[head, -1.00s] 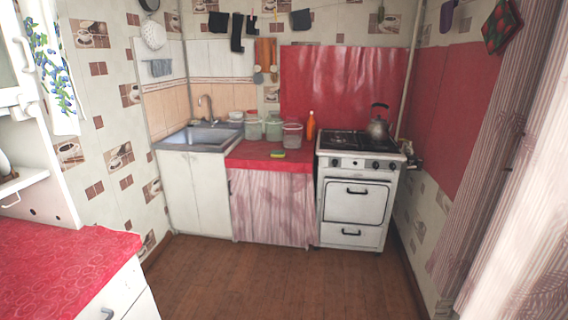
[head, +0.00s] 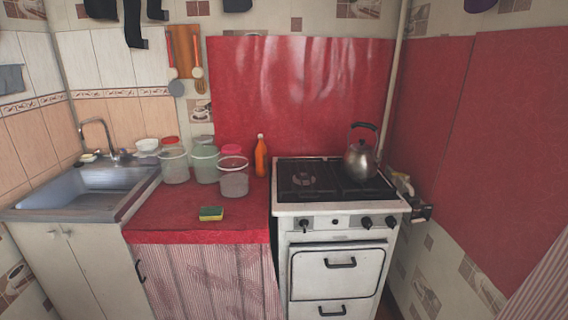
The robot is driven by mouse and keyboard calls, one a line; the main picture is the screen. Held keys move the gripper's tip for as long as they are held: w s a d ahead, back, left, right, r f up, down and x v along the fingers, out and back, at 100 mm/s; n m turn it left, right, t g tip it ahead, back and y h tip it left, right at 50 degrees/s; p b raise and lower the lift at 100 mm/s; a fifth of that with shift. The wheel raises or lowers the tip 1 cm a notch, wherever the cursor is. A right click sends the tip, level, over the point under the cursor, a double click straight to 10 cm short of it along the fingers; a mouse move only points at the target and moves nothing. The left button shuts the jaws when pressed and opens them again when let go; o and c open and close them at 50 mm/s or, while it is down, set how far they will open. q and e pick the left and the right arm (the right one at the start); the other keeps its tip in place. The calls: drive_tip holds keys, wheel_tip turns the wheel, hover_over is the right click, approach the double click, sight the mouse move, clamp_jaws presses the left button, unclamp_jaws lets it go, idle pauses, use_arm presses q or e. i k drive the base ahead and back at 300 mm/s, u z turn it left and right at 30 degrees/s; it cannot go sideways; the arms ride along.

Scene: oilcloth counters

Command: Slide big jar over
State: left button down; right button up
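Several clear jars stand grouped on the red counter (head: 165,212) between the sink and the stove. One jar (head: 174,166) is at the left of the group, a greenish jar (head: 205,163) is in the middle, and another jar (head: 234,178) stands nearest the front right. They look close in size, so I cannot tell which is the big jar. Red and pink lids show behind them, partly hidden. Neither of my grippers is in view.
A green and yellow sponge (head: 211,213) lies near the counter's front. An orange bottle (head: 261,156) stands behind the right jar. A kettle (head: 360,158) is on the stove (head: 336,207). The sink (head: 80,188) is left. The counter's front left is clear.

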sight(233, 169)
drive_tip(key=z, duration=0.25)
drive_tip(key=i, duration=1.3)
drive_tip(key=z, duration=0.2)
